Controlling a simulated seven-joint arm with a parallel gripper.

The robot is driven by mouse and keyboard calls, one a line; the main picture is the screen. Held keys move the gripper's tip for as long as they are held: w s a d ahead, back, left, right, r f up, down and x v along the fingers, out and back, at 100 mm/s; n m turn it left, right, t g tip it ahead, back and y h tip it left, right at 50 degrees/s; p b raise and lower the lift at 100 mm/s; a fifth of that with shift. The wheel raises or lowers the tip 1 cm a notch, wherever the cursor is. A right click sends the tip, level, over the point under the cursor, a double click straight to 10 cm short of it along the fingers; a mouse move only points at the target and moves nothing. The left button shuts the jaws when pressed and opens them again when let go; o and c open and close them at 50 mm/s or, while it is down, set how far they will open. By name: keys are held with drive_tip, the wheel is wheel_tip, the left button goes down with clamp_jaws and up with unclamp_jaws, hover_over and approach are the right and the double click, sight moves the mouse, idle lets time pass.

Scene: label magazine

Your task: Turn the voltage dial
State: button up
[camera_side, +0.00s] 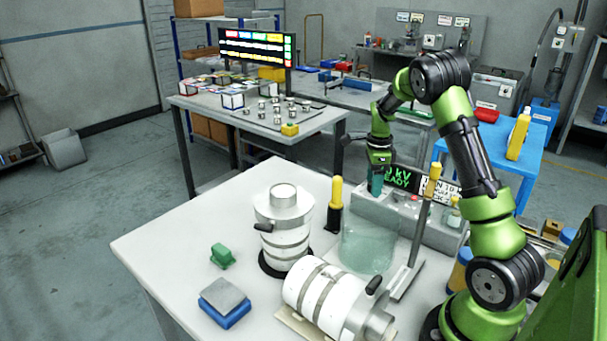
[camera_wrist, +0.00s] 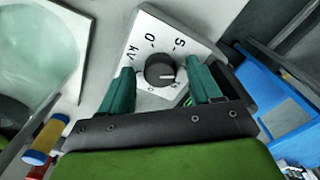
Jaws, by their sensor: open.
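The voltage dial (camera_wrist: 160,70) is a round black knob with a light pointer mark, on a white plate (camera_wrist: 150,35) printed with numbers and "kV". In the wrist view its pointer points to the right. My gripper (camera_wrist: 164,77) is open, with one teal finger on each side of the dial and a visible gap to it. In the side view my gripper (camera_side: 376,184) points down at the grey control box (camera_side: 425,219), and its fingers hide the dial. The dark display (camera_side: 403,178) behind shows green text, apparently "0 kV READY", partly covered by my arm.
A clear greenish tank (camera_side: 367,246) stands before the box. A yellow-handled rod (camera_side: 433,180) leans right of my gripper; a black-and-yellow tool (camera_side: 335,195) stands left. White ribbed cylinders, one upright (camera_side: 284,235) and one lying (camera_side: 325,295), occupy the table's middle.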

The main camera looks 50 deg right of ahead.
drive_tip(key=shift+c, duration=0.3)
drive_tip(key=c, duration=1)
drive_tip(key=shift+o, duration=0.2)
drive_tip(key=shift+n, duration=0.3)
drive_tip(key=n, duration=1)
drive_tip(key=shift+r+n, duration=0.1)
drive_tip(key=shift+n, duration=0.3)
drive_tip(key=n, duration=1)
